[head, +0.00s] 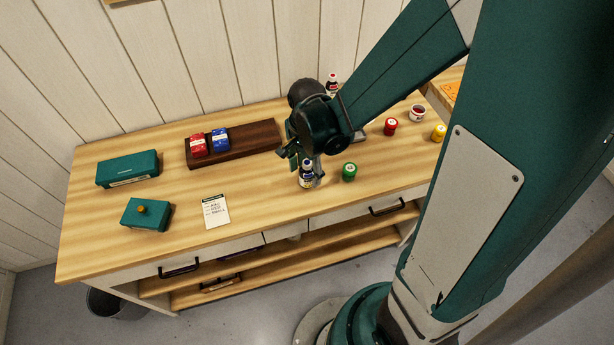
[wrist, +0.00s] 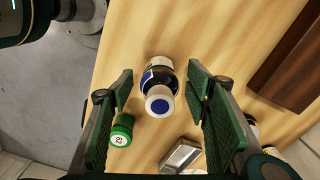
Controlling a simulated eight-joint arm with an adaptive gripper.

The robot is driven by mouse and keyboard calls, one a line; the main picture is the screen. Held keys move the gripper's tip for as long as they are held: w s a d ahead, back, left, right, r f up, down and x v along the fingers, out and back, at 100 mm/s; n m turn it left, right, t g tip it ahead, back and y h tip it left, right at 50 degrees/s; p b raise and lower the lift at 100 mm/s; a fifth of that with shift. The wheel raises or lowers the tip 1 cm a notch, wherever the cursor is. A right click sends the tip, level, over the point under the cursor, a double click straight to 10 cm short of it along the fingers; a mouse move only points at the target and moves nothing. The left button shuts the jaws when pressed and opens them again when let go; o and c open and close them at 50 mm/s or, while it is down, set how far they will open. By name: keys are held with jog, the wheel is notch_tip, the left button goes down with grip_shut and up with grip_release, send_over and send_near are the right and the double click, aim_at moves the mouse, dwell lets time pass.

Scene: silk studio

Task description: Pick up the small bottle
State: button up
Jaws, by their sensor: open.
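The small bottle (head: 306,175) is dark with a white cap and a blue and white label. It stands upright on the wooden table (head: 255,200) near the front edge. In the wrist view the small bottle (wrist: 159,88) shows from above, with a blue dot on its white cap. My gripper (head: 304,160) is just over the bottle in the head view. In the wrist view my gripper (wrist: 162,95) is open, with one finger on each side of the bottle and a gap on both sides. Whether the fingertips are level with the bottle is hard to tell.
A green jar (head: 349,172) stands close to the bottle on the right. A metal block (wrist: 180,155) lies nearby. A red jar (head: 390,127), a yellow jar (head: 438,133) and a dark red bottle (head: 332,82) stand farther off. A brown tray (head: 258,137) is behind left.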

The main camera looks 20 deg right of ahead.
jog(key=shift+f, duration=1.25)
jog(key=shift+c, duration=0.5)
jog(key=c, duration=0.9)
